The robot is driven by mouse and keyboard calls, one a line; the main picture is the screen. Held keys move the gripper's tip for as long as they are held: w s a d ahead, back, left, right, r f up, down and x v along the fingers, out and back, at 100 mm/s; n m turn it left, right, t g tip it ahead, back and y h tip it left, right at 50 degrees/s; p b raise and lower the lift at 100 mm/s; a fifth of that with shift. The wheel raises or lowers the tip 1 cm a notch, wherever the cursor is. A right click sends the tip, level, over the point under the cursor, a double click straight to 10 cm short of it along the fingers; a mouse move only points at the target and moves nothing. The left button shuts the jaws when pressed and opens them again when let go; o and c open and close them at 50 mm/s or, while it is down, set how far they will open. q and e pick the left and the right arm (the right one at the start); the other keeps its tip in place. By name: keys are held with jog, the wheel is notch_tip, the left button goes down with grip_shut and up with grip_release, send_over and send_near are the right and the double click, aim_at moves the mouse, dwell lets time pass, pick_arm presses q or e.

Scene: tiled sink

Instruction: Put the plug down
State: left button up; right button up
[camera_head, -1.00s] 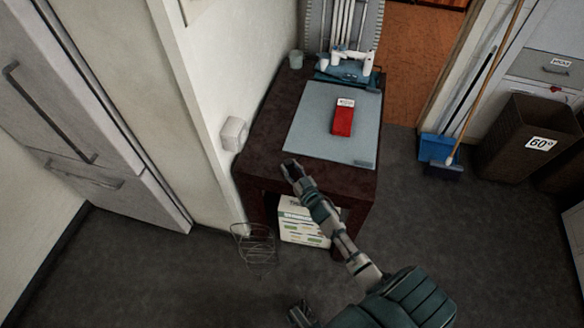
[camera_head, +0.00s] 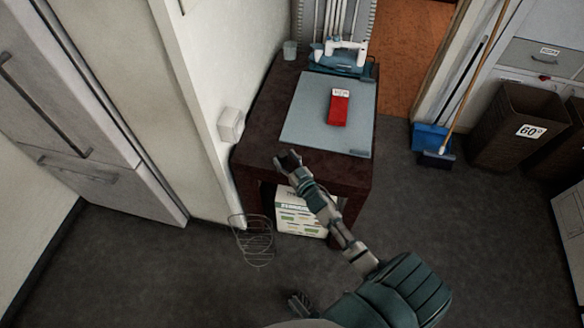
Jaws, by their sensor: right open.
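My right gripper (camera_head: 289,160) is open at the front left edge of the dark table (camera_head: 258,150), with its arm reaching up from the lower right. I cannot make out a plug in it or on the table near it. A white socket box (camera_head: 231,125) is on the wall left of the table, apart from the gripper, and no plug shows clearly in it. A dark finger-like part (camera_head: 300,303) at the bottom edge looks like my left gripper, too small and cut off to judge.
A grey-blue mat (camera_head: 310,115) on the table holds a red box (camera_head: 338,108). A broom and dustpan (camera_head: 430,138) stand right.

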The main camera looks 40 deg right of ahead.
jog(key=shift+s+d+r, duration=0.1)
jog(key=shift+d+r, duration=0.05)
jog(key=shift+d, duration=0.1)
jog(key=s+p, duration=0.2)
jog(key=s, duration=0.9)
jog(key=s+a+f+g, duration=0.8)
jog(key=s+f+g, duration=0.1)
jog(key=s+f, duration=0.25)
pick_arm(q)
jog(key=x, duration=0.6)
jog(key=shift+s+d, duration=0.15)
jog(key=shift+d, duration=0.05)
pick_arm(e)
jog(key=s+a+f+n+g, duration=0.1)
jog(key=s+a+f+g, duration=0.1)
jog(key=s, duration=0.4)
jog(key=s+a+f+n+g+y, duration=0.1)
jog(key=s+a+f+g, duration=0.1)
jog(key=s+a+g, duration=0.2)
jog(key=s+a, duration=0.2)
jog(key=s, duration=0.1)
jog(key=shift+s+n+g, duration=0.2)
jog(key=shift+n+g, duration=0.2)
pick_arm(q)
jog(key=shift+d+f, duration=0.1)
jog(key=shift+d, duration=0.1)
pick_arm(e)
jog(key=shift+d+f, duration=0.15)
